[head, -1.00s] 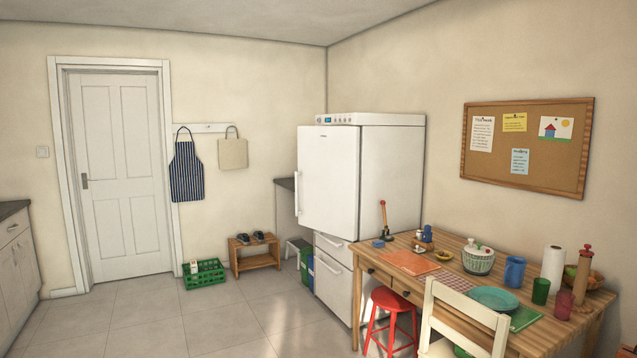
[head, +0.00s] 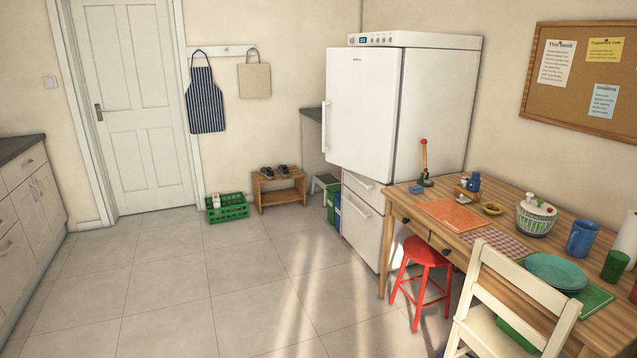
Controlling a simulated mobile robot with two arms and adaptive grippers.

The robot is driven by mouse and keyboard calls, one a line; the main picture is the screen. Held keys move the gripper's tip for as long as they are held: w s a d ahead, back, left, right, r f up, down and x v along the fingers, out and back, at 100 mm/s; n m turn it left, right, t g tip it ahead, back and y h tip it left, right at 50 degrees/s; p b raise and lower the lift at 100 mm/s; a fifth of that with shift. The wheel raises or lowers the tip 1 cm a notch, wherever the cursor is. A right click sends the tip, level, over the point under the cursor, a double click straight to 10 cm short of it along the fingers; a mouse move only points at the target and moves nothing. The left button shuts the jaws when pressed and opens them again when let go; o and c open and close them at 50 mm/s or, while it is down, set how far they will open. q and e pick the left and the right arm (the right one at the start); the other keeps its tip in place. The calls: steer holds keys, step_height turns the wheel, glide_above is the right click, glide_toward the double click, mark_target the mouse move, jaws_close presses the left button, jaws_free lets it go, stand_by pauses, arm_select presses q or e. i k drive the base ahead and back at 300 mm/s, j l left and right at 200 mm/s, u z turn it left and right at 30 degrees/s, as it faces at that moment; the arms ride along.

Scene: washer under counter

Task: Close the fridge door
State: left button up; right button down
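The white fridge (head: 437,112) stands against the right wall, right of the picture's middle. Its upper door (head: 362,110) has a vertical handle (head: 326,127) on the left edge and seems hinged on the right. The door's left edge sticks out past the cabinet and the drawer fronts below, so it appears ajar. The inside of the fridge is hidden behind the door. Two drawer fronts (head: 361,222) below look shut. Neither of my grippers is in view.
A wooden table (head: 412,232) with dishes, a red stool (head: 421,254) and a cream chair (head: 520,298) stand right of and in front of the fridge. A green crate (head: 227,208) and a shoe rack (head: 279,190) are at the back. The floor (head: 190,290) at left and centre is clear.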

mark_target(360, 106)
steer(key=i+z, duration=0.2)
steer(key=i, duration=2.1)
